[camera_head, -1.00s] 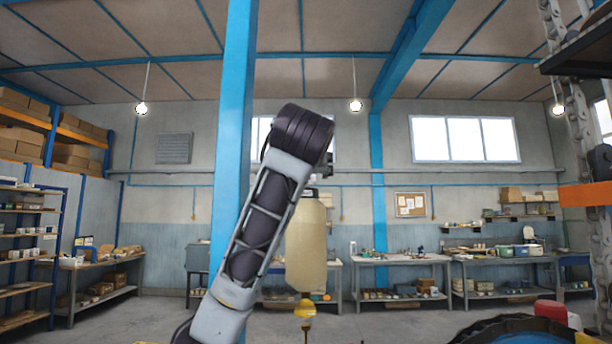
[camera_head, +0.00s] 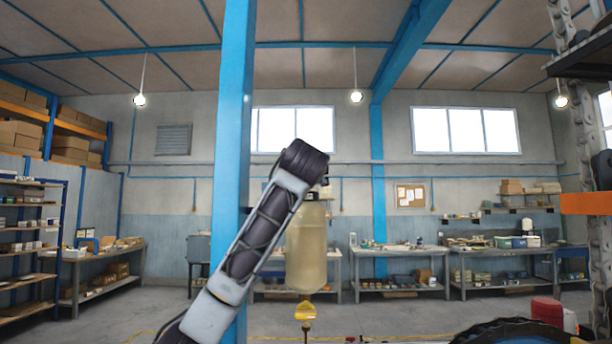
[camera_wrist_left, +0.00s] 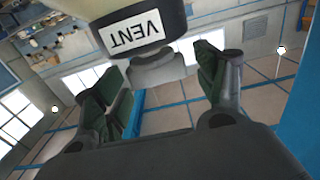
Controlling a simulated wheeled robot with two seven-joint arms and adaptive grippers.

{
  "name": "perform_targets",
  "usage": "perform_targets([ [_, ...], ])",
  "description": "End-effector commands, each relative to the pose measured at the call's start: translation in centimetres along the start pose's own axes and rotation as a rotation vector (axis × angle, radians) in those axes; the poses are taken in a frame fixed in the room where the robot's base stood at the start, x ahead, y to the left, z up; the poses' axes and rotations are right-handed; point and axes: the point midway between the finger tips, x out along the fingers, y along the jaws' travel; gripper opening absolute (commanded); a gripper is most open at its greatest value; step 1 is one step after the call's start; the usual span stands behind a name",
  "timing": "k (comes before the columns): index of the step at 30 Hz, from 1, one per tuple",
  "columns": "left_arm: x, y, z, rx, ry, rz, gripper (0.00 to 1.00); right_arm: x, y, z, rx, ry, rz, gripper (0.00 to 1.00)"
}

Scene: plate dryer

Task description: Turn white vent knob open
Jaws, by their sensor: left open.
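The pale vent knob (camera_wrist_left: 160,70) shows in the left wrist view, on a dark cap marked "VENT" (camera_wrist_left: 135,32). The cap sits on a cream tank (camera_head: 306,252), which hangs upright in the head view with a yellow fitting (camera_head: 305,311) below it. My left gripper (camera_wrist_left: 160,63) is open, with one dark finger on each side of the knob. I see gaps between the fingers and the knob; exact depth is hard to tell. In the head view my left arm rises in front of the tank's upper left and hides the gripper. My right gripper is not in view.
A blue post (camera_head: 233,130) stands just left of the tank, behind my arm. A hanging chain (camera_head: 601,220) and an orange beam (camera_head: 588,200) are at the right edge. A red container (camera_head: 547,310) sits low right. Workbenches are far behind.

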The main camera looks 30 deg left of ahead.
Motion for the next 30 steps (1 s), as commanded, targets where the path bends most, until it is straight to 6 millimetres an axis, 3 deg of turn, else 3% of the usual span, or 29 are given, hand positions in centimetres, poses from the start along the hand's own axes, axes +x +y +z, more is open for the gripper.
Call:
perform_targets([
  [13,0.67,0.00,0.07,0.001,0.000,0.000,0.71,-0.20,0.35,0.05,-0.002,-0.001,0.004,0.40],
  [24,0.64,0.00,0.05,0.000,0.000,0.001,0.25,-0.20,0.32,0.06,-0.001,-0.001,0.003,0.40],
  [30,0.64,0.02,0.04,0.000,0.000,-0.003,0.25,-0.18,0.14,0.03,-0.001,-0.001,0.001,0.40],
])
